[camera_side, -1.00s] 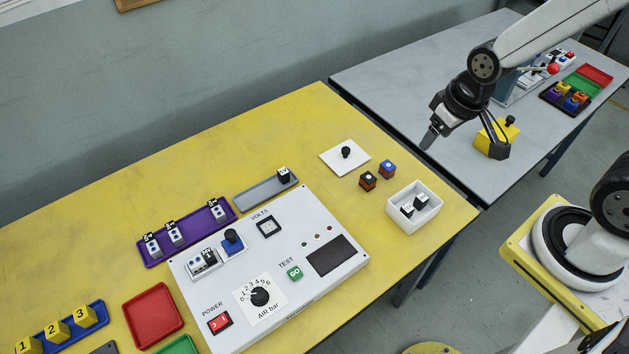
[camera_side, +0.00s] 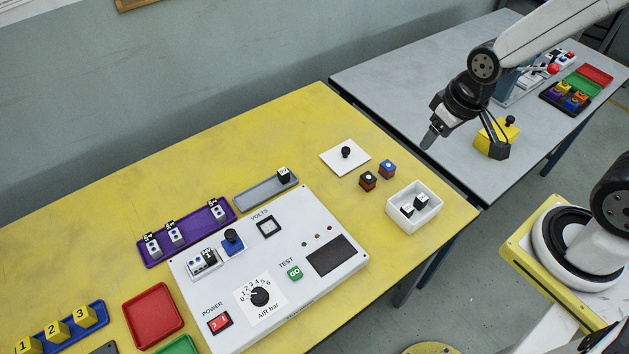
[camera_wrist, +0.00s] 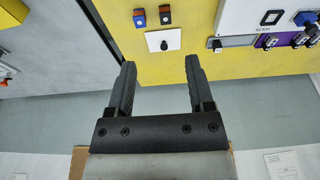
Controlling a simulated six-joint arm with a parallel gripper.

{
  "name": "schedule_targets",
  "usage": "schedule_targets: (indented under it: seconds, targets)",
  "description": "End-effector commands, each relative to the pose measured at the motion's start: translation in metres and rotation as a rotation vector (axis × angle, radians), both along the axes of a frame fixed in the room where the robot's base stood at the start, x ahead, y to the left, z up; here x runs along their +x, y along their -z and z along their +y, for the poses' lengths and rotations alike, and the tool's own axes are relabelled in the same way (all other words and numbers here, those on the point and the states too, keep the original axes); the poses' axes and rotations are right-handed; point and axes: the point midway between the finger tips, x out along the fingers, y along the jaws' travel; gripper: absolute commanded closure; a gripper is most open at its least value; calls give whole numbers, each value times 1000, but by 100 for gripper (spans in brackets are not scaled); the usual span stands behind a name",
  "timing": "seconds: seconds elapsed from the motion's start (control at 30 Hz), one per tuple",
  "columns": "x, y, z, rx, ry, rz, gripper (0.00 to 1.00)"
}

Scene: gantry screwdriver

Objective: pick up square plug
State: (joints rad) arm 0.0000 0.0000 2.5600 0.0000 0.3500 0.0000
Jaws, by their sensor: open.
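My gripper (camera_side: 464,146) is open and empty, held high to the right of the yellow table; its two dark fingers also show apart in the wrist view (camera_wrist: 160,62). Several small block-shaped plugs are in view, and I cannot tell which is the square plug. A black-topped block (camera_side: 368,181) and a blue-topped block (camera_side: 387,169) stand side by side on the yellow table; the wrist view shows the blue one (camera_wrist: 139,18) and the dark one (camera_wrist: 165,14). Two black plugs with white tops (camera_side: 414,205) lie in a white box. Another black plug (camera_side: 284,175) stands in the grey tray.
The white box (camera_side: 428,219) is near the table's right edge. A white plate (camera_side: 334,163) with a black knob lies behind the blocks. A white control panel (camera_side: 297,222) fills the middle. A yellow block (camera_side: 489,146) stands on the grey table (camera_side: 400,83). A gap separates the tables.

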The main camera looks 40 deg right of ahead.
Motion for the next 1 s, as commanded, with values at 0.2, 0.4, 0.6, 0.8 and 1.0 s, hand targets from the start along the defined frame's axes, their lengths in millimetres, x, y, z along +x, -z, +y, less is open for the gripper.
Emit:
schedule_targets:
  seconds: [0.2, 0.4, 0.6, 0.8, 1.0]
  targets:
    - [0, 0, 0, 0, 0, 0, 44]
    - [1, 1, 0, 5, 13, 3, 44]
    - [4, 13, -4, 43, 125, 29, 44]
    - [12, 39, -12, 116, 373, 82, 44]
    - [18, 74, -24, 189, 691, 144, 44]
